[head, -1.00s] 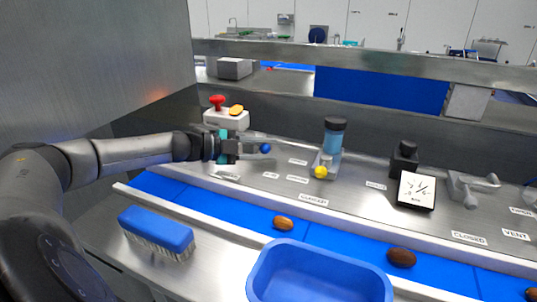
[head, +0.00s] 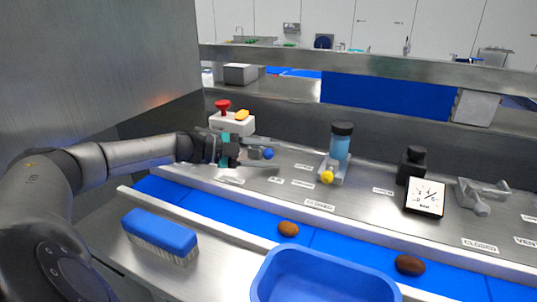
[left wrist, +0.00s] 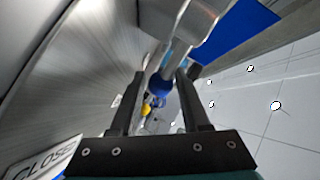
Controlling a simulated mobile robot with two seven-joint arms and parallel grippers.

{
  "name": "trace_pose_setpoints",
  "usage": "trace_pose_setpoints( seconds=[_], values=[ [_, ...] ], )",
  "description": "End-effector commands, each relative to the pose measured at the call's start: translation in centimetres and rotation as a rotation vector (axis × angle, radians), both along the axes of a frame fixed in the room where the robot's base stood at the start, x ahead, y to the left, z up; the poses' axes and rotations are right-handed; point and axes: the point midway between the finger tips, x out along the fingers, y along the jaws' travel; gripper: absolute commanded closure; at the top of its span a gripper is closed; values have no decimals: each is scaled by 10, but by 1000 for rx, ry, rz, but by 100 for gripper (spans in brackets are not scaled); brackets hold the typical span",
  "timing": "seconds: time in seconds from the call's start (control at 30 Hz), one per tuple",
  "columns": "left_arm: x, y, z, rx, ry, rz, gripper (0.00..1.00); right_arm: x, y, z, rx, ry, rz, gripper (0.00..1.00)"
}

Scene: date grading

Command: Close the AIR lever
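A lever with a blue ball knob (head: 268,153) stands on the steel panel, beside a small label that seems to read AIR (head: 277,180). My left gripper (head: 268,154) comes in from the left, its fingers apart on either side of the knob. In the left wrist view the blue knob (left wrist: 160,87) shows between the two open fingers, at the end of a metal bar. I cannot tell whether either finger touches it. The fingers partly hide the lever in the head view. My right gripper is not in view.
A yellow knob (head: 327,177) sits right of the lever, before a blue cylinder (head: 340,145). A white box with a red button (head: 224,105) stands behind my gripper. A gauge (head: 425,195) and a metal lever (head: 483,196) are farther right. A blue brush (head: 160,234) and tub (head: 325,275) are nearer.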

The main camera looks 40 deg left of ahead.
Motion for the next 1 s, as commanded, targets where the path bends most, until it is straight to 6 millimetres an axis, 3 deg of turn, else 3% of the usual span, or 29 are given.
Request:
trace_pose_setpoints(
  seconds=[0.27, 0.6, 1.0],
  values=[
    [0, 0, 13, 2, -4, 0, 54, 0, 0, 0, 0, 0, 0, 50],
    [0, 1, 95, 3, -12, 1, 54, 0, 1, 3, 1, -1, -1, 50],
    [0, 0, 183, 1, -6, 0, 54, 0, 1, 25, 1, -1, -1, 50]
  ],
)
